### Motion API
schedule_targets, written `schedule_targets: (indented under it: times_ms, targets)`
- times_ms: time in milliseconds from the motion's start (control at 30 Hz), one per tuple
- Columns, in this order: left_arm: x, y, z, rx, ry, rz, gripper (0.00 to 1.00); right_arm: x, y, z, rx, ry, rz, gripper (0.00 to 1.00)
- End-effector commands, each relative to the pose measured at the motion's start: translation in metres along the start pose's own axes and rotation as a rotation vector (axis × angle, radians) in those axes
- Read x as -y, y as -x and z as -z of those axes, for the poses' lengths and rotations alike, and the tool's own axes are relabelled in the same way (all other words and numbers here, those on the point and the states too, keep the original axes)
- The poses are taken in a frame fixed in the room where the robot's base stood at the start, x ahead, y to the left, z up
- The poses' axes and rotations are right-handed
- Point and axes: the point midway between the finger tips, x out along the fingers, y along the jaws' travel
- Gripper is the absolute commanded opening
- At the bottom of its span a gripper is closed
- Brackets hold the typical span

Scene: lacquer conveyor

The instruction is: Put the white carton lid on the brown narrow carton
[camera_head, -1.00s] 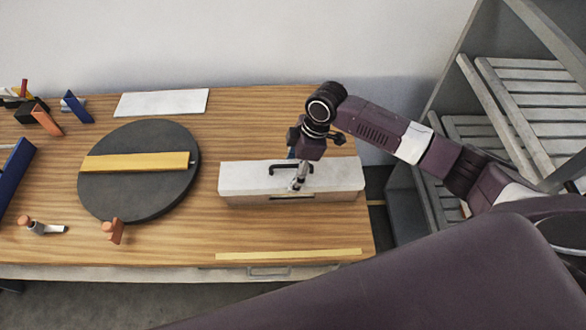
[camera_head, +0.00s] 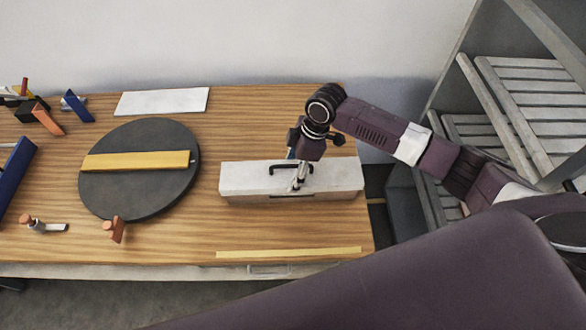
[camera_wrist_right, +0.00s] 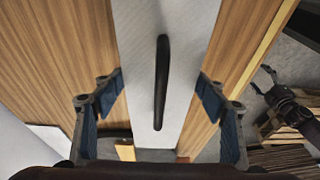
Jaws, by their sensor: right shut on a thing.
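The white carton lid (camera_head: 240,175), with a black handle on top, sits over the brown narrow carton (camera_head: 245,199) at the right of the table. Only a low brown strip of the carton shows below the lid's front edge. My right gripper (camera_head: 298,185) reaches down at the lid's middle. In the right wrist view my right gripper (camera_wrist_right: 160,98) has its blue pads at both long sides of the lid (camera_wrist_right: 190,30), shut on it, with the handle between them. My left gripper (camera_wrist_right: 262,81) shows small at the right there, its fingers spread and empty.
A dark round turntable (camera_head: 140,205) bearing a yellow bar (camera_head: 135,161) stands to the left. A white panel (camera_head: 160,102) lies at the back. A yellow strip (camera_head: 288,252) runs along the front edge. Slatted shelves (camera_head: 530,95) stand to the right.

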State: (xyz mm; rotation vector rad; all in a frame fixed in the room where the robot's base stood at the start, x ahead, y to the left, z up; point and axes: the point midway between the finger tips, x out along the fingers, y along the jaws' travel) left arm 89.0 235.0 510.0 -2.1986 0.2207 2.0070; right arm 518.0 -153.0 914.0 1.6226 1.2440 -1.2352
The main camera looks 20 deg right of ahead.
Motion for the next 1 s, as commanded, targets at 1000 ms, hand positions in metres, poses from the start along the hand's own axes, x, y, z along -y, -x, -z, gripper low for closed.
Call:
schedule_targets:
  times_ms: [1000]
  targets:
    - [0.0,-0.016,-0.001,0.0,0.0,0.0,0.76,0.0,-0.03,-0.009,0.0,0.0,0.0,0.42]
